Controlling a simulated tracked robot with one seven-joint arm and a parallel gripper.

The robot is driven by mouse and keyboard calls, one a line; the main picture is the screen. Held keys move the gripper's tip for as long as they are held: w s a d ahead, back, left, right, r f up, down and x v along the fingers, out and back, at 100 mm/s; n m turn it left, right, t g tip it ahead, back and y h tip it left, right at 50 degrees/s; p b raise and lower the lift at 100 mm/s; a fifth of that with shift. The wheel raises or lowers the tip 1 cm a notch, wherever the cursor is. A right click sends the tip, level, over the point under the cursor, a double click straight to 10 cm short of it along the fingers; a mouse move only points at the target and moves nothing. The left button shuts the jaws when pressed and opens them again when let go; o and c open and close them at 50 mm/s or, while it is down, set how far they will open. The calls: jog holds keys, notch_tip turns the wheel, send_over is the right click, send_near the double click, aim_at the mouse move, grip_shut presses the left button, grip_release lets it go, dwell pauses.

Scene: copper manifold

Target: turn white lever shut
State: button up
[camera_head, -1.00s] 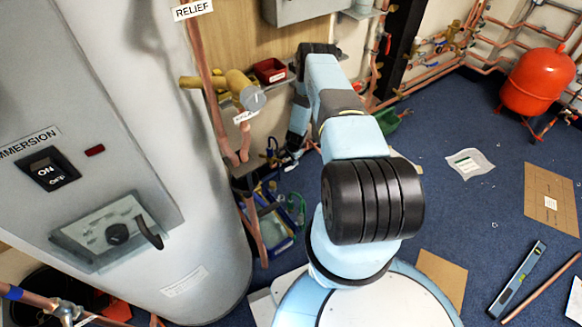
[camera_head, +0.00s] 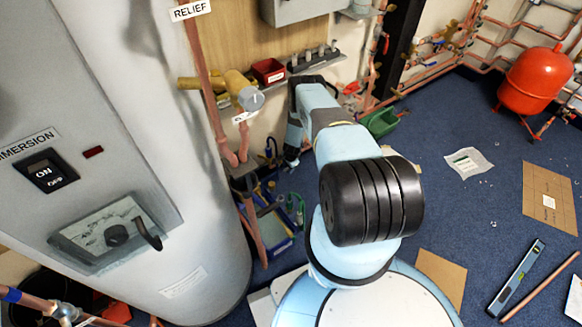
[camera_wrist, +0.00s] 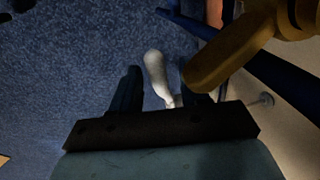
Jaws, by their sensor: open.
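The white lever (camera_wrist: 156,72) shows in the wrist view as a pale, rounded handle. It lies between the two dark fingers of my gripper (camera_wrist: 161,90), with its narrow end running down toward the gripper's dark body. The fingers stand apart, and I cannot tell whether either one touches the lever. In the head view my gripper (camera_head: 291,160) points down near the wall pipework, beyond the tank. I cannot make out the lever there.
A brass-coloured part (camera_wrist: 235,50) lies close to the right finger in the wrist view. In the head view, a blue tray (camera_head: 272,235) stands below my gripper, beside the copper relief pipe (camera_head: 212,100). A green bin (camera_head: 381,122) is to the right.

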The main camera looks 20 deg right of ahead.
grip_shut()
jog(key=shift+w, duration=0.1)
jog(key=shift+w+a+r, duration=0.1)
dwell(0.4)
